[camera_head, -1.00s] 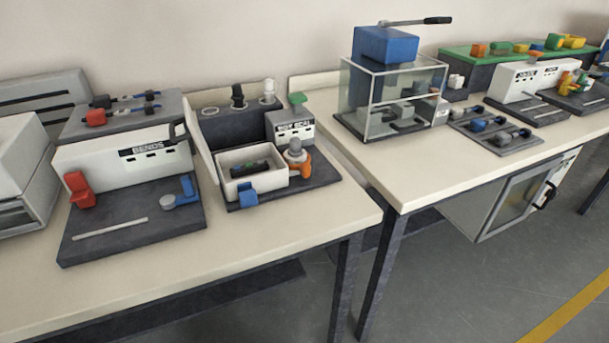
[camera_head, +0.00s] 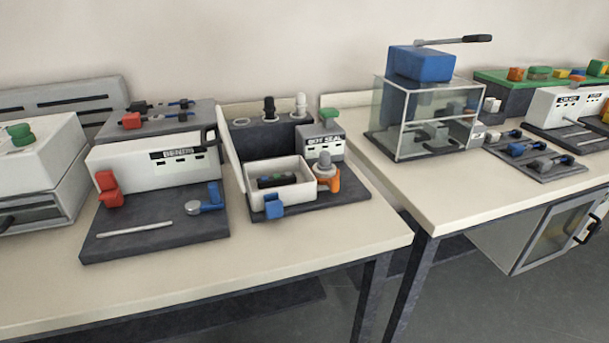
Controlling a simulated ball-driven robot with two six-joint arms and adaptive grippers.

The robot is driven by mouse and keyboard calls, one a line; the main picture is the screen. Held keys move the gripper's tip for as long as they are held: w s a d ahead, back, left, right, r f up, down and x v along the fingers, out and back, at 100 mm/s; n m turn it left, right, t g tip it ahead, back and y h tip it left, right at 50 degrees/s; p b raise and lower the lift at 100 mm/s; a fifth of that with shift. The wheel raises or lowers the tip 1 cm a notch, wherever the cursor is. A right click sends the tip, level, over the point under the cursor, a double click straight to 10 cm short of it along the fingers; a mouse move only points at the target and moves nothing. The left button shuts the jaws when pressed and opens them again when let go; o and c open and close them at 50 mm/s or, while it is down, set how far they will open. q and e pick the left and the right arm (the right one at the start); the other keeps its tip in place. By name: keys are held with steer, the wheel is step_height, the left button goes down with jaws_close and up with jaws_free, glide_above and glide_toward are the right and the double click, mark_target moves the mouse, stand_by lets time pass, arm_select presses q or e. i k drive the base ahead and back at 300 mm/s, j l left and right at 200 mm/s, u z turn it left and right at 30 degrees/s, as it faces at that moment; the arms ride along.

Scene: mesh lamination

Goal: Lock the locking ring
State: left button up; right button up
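No part is clearly labelled as the locking ring. An orange part (camera_head: 331,184) sits at the base of a grey knobbed post (camera_head: 324,165), at the front right of the station whose label seems to read "BOT SEAL" (camera_head: 325,140). It may be the ring, but I cannot tell whether it is locked. A blue clip (camera_head: 273,206) is at the box's front. Neither of my grippers is in view.
Left of this station is a "BENDS" station (camera_head: 135,170) with a red lever (camera_head: 109,188) and a blue-handled part (camera_head: 210,199). A clear-walled press (camera_head: 420,110) stands on the right-hand table (camera_head: 420,205). The front strip of the left table (camera_head: 200,280) is bare.

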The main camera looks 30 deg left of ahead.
mark_target(333, 184)
steer(key=u, duration=0.35)
steer(key=i+l+u, duration=0.15)
steer(key=l+u, duration=0.25)
steer(key=l, duration=0.25)
steer(key=i+l+u, duration=0.1)
steer(key=l+u, duration=0.3)
steer(key=l, duration=1.3)
